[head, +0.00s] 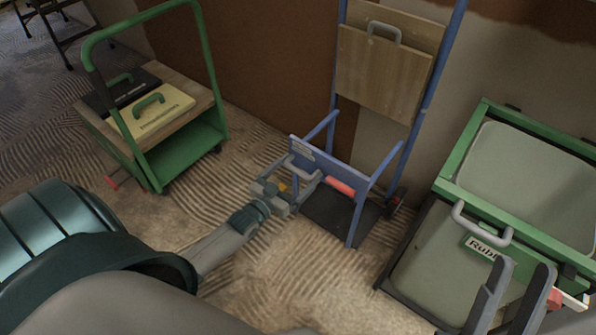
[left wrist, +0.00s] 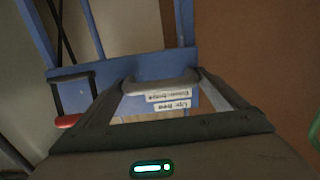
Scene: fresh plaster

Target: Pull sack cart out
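The blue sack cart (head: 326,159) stands upright against the wall, with a wooden board (head: 378,75) on its frame and a dark base plate at the floor. A grey handle (head: 304,170) is on its low blue front panel. My left gripper (head: 290,181) is at this handle with its fingers spread. In the left wrist view the handle (left wrist: 160,87) lies between my left fingertips (left wrist: 164,80); I cannot tell whether they touch it. My right gripper (head: 518,267) is open and empty at the lower right, in front of the green-framed unit.
A green trolley (head: 190,150) with cases on its wooden top stands at the left. A green-framed unit (head: 455,180) with grey panels and a handle stands close on the right. The ridged floor (head: 290,260) before the sack cart is clear apart from my left arm.

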